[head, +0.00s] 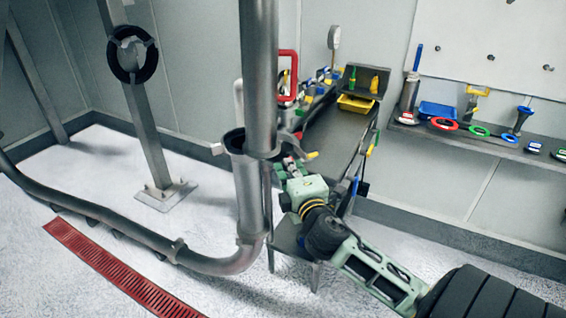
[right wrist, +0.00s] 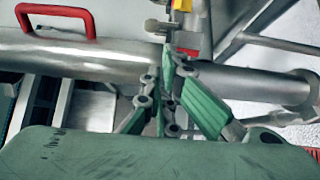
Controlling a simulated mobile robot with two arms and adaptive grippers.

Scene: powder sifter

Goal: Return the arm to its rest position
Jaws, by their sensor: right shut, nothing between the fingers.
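My right arm comes in from the lower right in the head view. Its right gripper (head: 287,166) is beside the vertical steel pipe (head: 259,75), near the pipe's collar. In the right wrist view the green fingers of the right gripper (right wrist: 169,72) are shut with nothing held. Behind them a steel pipe (right wrist: 90,55) runs across the picture, and a small metal fitting (right wrist: 160,26) is just above the fingertips. Whether the fingers touch the fitting or pipe, I cannot tell. My left gripper is not in view.
A red handle (head: 288,75) is behind the vertical pipe; it also shows in the wrist view (right wrist: 55,12). A dark bench with a yellow bin (head: 355,104) stands behind my gripper. A wall shelf (head: 480,137) holds tools and coloured rings. A pipe (head: 130,233) crosses the floor.

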